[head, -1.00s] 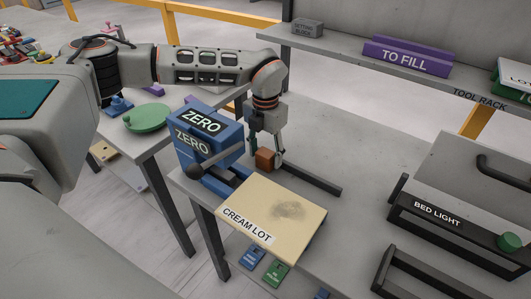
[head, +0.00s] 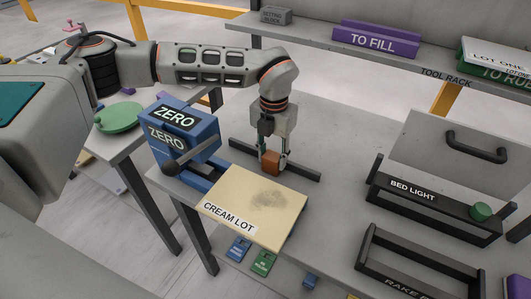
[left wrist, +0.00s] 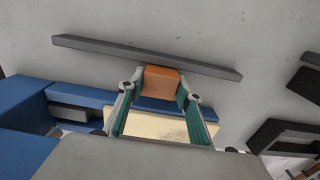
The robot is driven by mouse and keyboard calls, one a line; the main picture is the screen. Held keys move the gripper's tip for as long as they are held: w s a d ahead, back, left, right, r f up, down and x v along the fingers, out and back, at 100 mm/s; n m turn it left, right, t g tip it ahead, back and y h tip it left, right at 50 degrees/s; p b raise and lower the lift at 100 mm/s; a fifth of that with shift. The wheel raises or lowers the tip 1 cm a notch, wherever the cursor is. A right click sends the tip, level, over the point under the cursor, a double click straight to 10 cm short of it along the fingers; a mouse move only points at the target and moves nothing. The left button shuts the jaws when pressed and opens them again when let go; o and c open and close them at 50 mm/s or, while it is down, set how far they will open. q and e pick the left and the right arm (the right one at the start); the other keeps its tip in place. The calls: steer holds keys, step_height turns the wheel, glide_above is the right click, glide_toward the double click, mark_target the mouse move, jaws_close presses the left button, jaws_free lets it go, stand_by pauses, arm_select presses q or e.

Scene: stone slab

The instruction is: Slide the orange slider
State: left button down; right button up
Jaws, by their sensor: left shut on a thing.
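The orange slider (head: 271,163) is a small block at the front side of a dark rail (head: 302,174) on the grey slab. It sits around the middle of the rail, a little right of centre. My left gripper (head: 273,157) comes down from above and is shut on the slider, one finger on each side. In the left wrist view the slider (left wrist: 161,82) is between the fingertips of the left gripper (left wrist: 161,90), against the long rail (left wrist: 100,49). My right gripper is not in view.
A blue box marked ZERO (head: 195,135) with a dark-knobbed lever stands left of the slider. A cream board marked CREAM LOT (head: 240,210) lies in front. A black BED LIGHT holder (head: 430,205) is at the right. The slab between rail and holder is clear.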

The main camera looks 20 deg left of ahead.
mark_target(272, 155)
arm_select(q)
steer(key=c, duration=1.4)
jaws_free()
steer(key=shift+r, duration=0.15)
step_height(272, 155, up, 12)
steer(key=shift+f, duration=0.15)
